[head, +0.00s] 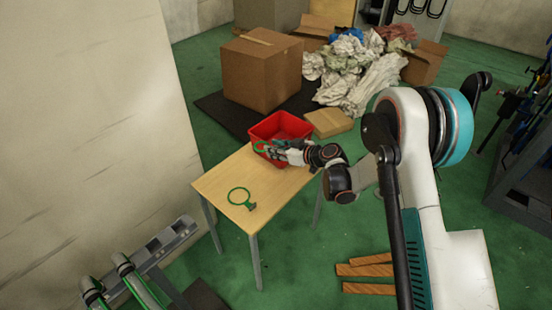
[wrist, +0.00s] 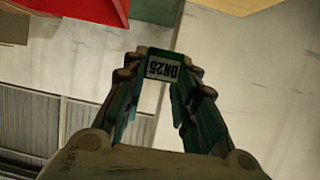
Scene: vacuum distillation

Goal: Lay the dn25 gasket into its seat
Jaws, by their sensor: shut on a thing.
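My gripper (head: 272,151) is shut on the dn25 gasket (head: 257,146) and holds it in front of the red bin above the wooden table. In the wrist view, my gripper (wrist: 162,82) pinches a green tab with a white label reading DN25, upside down (wrist: 162,70). The gasket's ring is hidden there. In the head view it shows only as a small green outline against the red. I cannot make out the gasket's seat for certain.
The red bin (head: 281,126) stands at the back of the wooden table (head: 222,183). Another green ring (head: 230,191) with a brownish tab lies on the table's front part. Pipes with green bands (head: 121,258) stand at the lower left. Cardboard boxes (head: 262,73) are behind.

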